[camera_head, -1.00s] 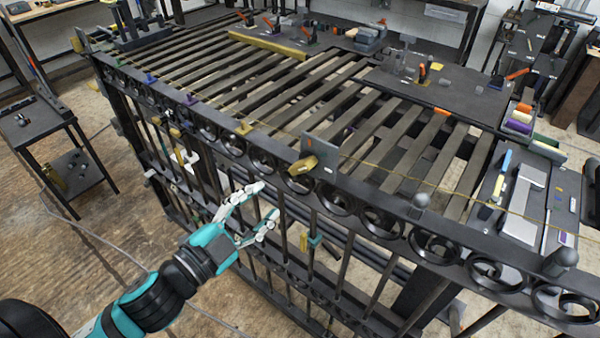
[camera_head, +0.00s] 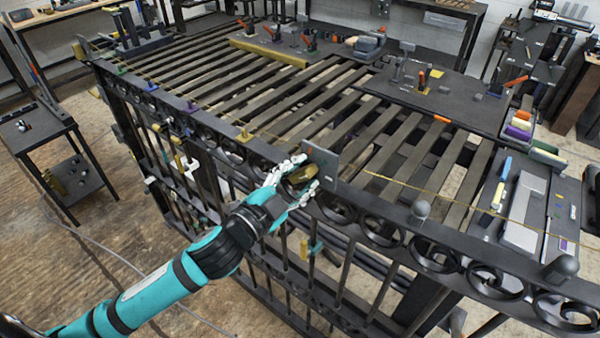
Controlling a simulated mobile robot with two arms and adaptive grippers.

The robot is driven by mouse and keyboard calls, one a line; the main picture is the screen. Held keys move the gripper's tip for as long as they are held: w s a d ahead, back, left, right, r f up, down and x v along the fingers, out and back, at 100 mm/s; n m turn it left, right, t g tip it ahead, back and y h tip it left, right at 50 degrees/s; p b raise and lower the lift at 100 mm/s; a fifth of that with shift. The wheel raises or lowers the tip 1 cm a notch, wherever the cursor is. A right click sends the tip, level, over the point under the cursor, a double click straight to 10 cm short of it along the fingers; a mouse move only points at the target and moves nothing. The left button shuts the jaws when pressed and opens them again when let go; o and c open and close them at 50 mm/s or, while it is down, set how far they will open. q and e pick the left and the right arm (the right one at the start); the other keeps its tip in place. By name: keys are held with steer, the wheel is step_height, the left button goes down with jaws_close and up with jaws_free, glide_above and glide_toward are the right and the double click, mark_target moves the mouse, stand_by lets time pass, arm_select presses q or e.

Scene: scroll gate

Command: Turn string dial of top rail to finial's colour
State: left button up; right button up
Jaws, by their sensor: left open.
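The black scroll gate has a top rail (camera_head: 385,207) running from upper left to lower right. A brass dial (camera_head: 301,176) sits on the rail in front of a grey plate (camera_head: 322,163). A yellow string (camera_head: 450,192) runs along the rail past the plate. My left gripper (camera_head: 303,172) is open, its white fingers on either side of the brass dial; I cannot tell whether they touch it. Grey knob-like finials (camera_head: 421,209) stand farther right on the rail. Small coloured pieces, green (camera_head: 122,69), purple (camera_head: 191,105) and yellow (camera_head: 244,134), sit along the rail. My right gripper is out of view.
A slatted bench (camera_head: 290,100) lies behind the rail, with clamps and dark boards (camera_head: 455,98) on it. A tray of coloured blocks (camera_head: 519,128) is at the right. A small dark trolley (camera_head: 40,140) stands at the left.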

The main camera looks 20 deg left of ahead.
arm_select(q)
jaws_close()
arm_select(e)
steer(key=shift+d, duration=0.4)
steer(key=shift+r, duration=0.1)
arm_select(q)
steer(key=n+p, duration=0.2)
steer(key=n, duration=0.2)
steer(key=shift+r+n, duration=0.1)
steer(key=shift+n, duration=0.2)
steer(key=n+p, duration=0.2)
steer(key=n, duration=0.2)
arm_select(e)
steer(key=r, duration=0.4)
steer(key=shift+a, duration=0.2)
arm_select(q)
steer(key=shift+n, duration=0.3)
jaws_free()
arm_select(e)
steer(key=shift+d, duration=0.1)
